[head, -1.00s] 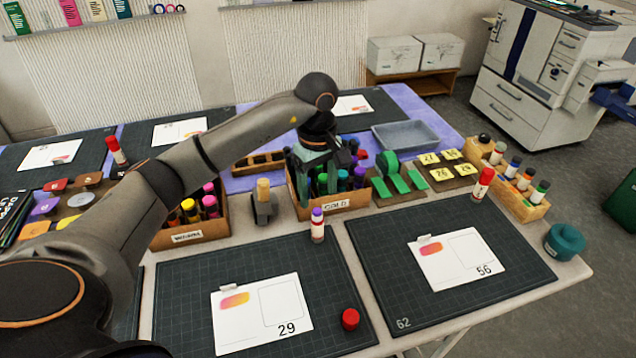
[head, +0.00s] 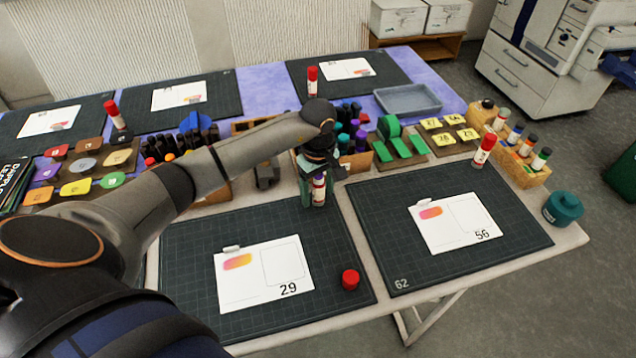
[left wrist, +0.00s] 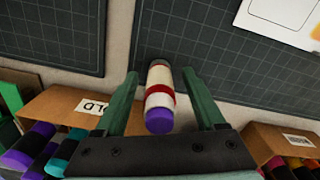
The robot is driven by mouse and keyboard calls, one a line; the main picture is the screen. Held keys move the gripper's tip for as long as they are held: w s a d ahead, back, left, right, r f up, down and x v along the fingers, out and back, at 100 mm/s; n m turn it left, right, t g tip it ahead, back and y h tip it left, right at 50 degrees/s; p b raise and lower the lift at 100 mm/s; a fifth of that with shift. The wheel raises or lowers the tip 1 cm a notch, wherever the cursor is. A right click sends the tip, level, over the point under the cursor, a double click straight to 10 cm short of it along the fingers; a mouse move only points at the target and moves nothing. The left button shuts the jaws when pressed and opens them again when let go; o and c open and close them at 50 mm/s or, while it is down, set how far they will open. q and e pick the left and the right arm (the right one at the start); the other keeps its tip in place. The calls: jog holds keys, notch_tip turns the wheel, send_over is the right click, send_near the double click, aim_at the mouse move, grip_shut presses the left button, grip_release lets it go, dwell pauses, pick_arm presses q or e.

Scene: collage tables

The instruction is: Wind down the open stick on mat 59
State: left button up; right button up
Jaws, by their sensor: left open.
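The open glue stick (head: 318,190), white with a red band and a purple top, stands uncapped at the far edge of the dark mat (head: 190,250) that bears card 29 (head: 262,275). No mat number is readable there. My left gripper (head: 312,190) is over the stick with its fingers open. In the left wrist view the stick (left wrist: 160,98) lies between the two green fingers of the gripper (left wrist: 162,85), with gaps on both sides. A red cap (head: 350,279) sits near that mat's right edge. My right gripper is not in view.
Mat 62 (head: 520,240) with card 56 (head: 455,222) lies to the right, a red-capped stick (head: 484,149) at its far edge. Marker boxes stand behind the stick, including the COLD box (left wrist: 75,108). A teal jar (head: 563,208) stands at the right table edge.

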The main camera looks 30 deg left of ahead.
pick_arm(q)
grip_shut()
dwell(1.1)
